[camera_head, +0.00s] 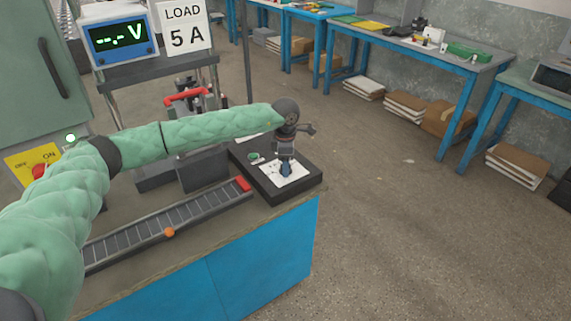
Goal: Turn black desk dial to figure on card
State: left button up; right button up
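The white card (187,37) at the top left reads "LOAD 5 A". A black desk unit (266,189) with a white face plate (297,178) sits at the desk's right corner. My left gripper (286,170) points down over the middle of that plate, where its dark tips seem to reach the dial. The dial is hidden or too small to make out, and so is its setting. I cannot tell whether the fingers are open or closed around it. A small green part (253,156) shows at the plate's left. My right gripper is out of view.
A meter (118,38) reading "--.- V" stands beside the card. A slotted black rail (165,228) with a red end block and an orange knob lies along the desk front. A yellow ON/OFF panel (28,167) with a red switch is at left. Open floor lies right of the desk.

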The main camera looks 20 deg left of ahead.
pick_arm(q)
jog(key=shift+r, duration=0.5)
notch_tip(320, 180, up, 6)
jog(key=shift+f+b, duration=0.1)
jog(key=shift+b, duration=0.7)
jog(key=shift+r, duration=0.45)
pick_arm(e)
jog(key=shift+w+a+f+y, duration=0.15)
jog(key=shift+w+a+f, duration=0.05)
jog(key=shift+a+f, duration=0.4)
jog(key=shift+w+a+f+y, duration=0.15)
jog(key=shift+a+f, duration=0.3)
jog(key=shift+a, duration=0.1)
